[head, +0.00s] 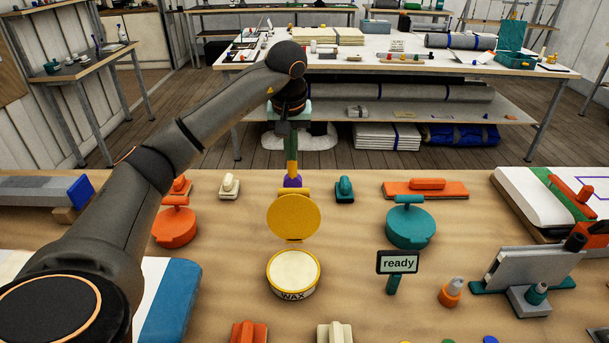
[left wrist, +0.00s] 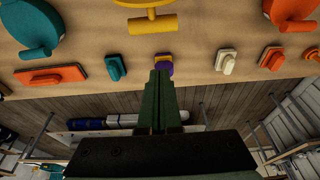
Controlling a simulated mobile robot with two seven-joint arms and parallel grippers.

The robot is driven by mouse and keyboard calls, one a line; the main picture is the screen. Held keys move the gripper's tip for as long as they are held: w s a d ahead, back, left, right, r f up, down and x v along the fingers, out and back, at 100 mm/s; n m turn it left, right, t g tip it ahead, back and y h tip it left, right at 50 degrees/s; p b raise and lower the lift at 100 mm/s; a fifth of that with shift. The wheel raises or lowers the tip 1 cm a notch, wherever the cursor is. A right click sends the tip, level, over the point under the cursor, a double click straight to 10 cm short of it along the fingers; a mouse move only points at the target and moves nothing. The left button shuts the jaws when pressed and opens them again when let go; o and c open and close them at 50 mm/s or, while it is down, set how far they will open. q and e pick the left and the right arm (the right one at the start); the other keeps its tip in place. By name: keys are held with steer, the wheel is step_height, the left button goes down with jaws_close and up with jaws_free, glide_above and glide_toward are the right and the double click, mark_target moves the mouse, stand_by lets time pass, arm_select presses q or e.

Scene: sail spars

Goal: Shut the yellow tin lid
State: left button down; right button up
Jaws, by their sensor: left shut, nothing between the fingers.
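The yellow tin (head: 293,290), marked WAX, stands on the bench in front with its pale round top facing up. Its yellow lid (head: 293,217) stands raised at the tin's back edge, with a bar handle at its upper end. The handle (left wrist: 153,24) also shows at the top of the left wrist view. My left gripper (head: 291,157) is shut and empty, pointing down behind the lid and apart from it. Its green fingertips (left wrist: 160,74) show in the left wrist view, close to a purple and yellow block (left wrist: 163,60). My right gripper is not in view.
An orange lidded tin (head: 175,227) stands left and a teal one (head: 410,228) right. A "ready" sign (head: 397,262) stands right of the wax tin. Small blocks, cream (head: 229,187) and teal (head: 344,189), flank the purple block. The bench around the wax tin is mostly clear.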

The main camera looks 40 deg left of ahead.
mark_target(294, 213)
arm_select(q)
step_height(294, 213, down, 8)
steer(key=p, duration=0.2)
steer(key=shift+s+d, duration=0.4)
steer(key=shift+s, duration=0.05)
stand_by(0.6)
